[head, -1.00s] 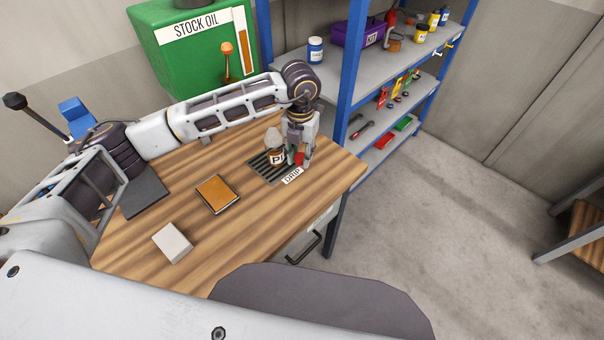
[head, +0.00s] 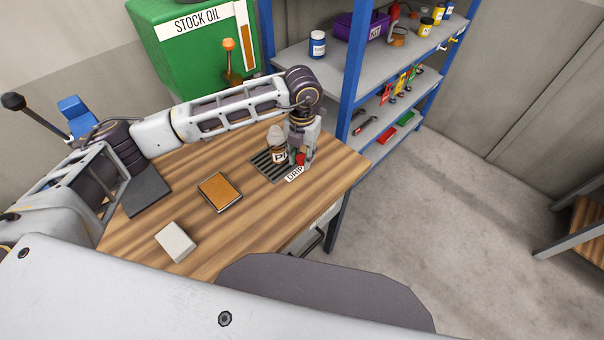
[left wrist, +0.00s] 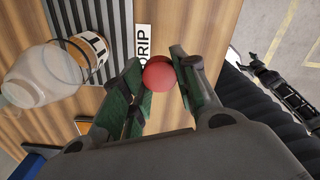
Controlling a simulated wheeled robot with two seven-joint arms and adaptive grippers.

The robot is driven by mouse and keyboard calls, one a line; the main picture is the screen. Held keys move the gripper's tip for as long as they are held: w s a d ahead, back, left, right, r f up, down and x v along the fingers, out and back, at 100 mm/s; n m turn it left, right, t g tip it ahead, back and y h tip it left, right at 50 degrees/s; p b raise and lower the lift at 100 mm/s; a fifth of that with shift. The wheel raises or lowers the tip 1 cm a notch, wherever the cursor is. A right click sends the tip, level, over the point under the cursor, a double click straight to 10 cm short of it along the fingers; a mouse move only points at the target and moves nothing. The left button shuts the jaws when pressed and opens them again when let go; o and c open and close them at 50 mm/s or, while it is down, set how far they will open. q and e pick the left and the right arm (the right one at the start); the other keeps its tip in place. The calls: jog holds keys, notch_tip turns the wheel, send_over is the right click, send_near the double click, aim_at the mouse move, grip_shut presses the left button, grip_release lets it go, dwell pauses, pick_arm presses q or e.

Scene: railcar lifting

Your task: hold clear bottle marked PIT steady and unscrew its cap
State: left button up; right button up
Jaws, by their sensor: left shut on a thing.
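The clear bottle marked PIT (head: 277,150) stands upright on the dark drip grate at the table's far right corner. It has a pale clear upper part and a brown lower part with a white label. My left gripper (head: 301,161) is low beside the bottle. In the left wrist view its green-padded fingers (left wrist: 160,85) are shut on a red round piece (left wrist: 157,82), which looks like a cap. My right gripper is not clearly seen.
A DRIP label (head: 295,174) lies by the grate (head: 262,163). An orange-brown book-like item (head: 219,192) and a pale block (head: 175,242) lie on the table, with bare wood around them. The green STOCK OIL tank (head: 190,55) and blue shelf rack (head: 350,80) stand behind.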

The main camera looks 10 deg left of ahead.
pick_arm(q)
send_over(302, 179)
jog(key=shift+w+f+p, duration=0.1)
jog(key=shift+f+p, duration=0.3)
jog(key=shift+f, duration=1.85)
jog(key=shift+f+p, duration=0.4)
jog(key=shift+f, duration=1.5)
jog(key=shift+f, duration=0.15)
jog(key=o, duration=1.1)
